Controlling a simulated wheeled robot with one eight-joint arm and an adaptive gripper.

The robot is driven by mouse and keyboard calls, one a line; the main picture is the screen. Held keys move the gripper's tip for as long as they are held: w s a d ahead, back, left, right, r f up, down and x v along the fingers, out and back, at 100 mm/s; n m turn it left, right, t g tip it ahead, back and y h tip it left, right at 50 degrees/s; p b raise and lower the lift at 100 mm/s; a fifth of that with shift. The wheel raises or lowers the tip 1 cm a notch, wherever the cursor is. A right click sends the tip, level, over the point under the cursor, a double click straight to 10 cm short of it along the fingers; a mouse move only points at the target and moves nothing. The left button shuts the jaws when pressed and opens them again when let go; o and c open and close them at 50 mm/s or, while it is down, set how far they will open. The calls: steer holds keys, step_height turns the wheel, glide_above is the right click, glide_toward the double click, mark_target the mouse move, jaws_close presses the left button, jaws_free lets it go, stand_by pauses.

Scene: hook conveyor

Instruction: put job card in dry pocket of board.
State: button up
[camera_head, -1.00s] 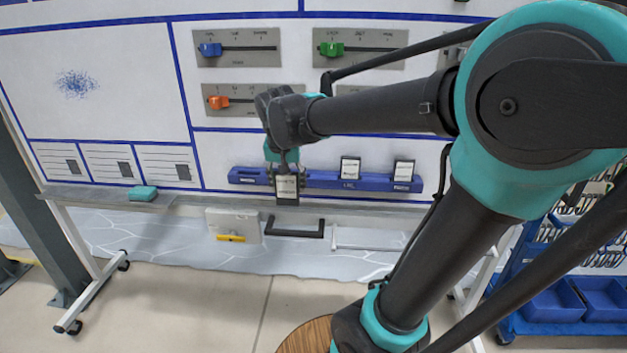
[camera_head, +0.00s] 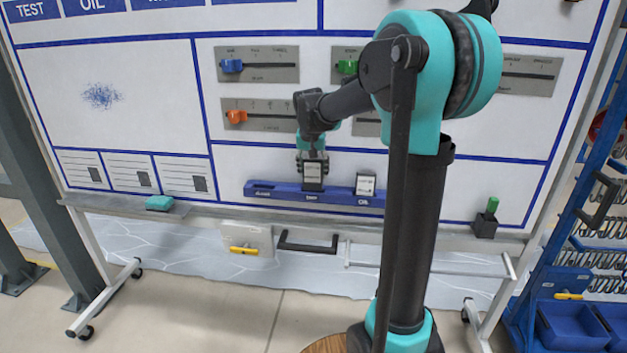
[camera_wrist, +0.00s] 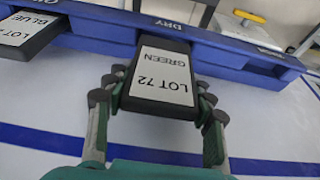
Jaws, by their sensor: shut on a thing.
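The job card (camera_wrist: 162,78), a dark holder with a white label reading LOT 72 GREEN, is between the fingers of my gripper (camera_wrist: 157,104). In the head view the card (camera_head: 313,174) is upright, just above the DRY label on the blue pocket rail (camera_head: 268,193) of the board (camera_head: 280,165). In the wrist view its far end meets the rail's edge by the dry pocket (camera_wrist: 168,22). I cannot tell whether that end is inside the pocket. My gripper (camera_head: 312,163) is shut on the card from above.
A LOT 72 BLUE card (camera_wrist: 30,32) stands in the neighbouring oil pocket, also seen in the head view (camera_head: 365,184). My arm hides the rail's right part. A teal eraser (camera_head: 159,203) and a black holder with a green marker (camera_head: 486,222) are on the board's ledge.

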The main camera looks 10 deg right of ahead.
mark_target(313, 179)
steer(key=shift+w+d+f, duration=0.1)
steer(key=shift+w+f, duration=0.2)
steer(key=shift+f, duration=1.45)
steer(key=shift+f, duration=0.15)
steer(key=o, duration=1.2)
steer(key=shift+c, duration=0.2)
steer(key=v, duration=1.2)
steer(key=s+d+f+n, duration=0.1)
steer(key=s+d+f, duration=0.1)
steer(key=s+f, duration=1)
steer(key=s+d+f+n+t+y, duration=0.1)
steer(key=s+d+f+n, duration=0.1)
steer(key=s+f, duration=1.1)
steer(key=shift+s+d+n, duration=0.3)
steer(key=shift+s+d, duration=0.15)
steer(key=shift+s, duration=0.7)
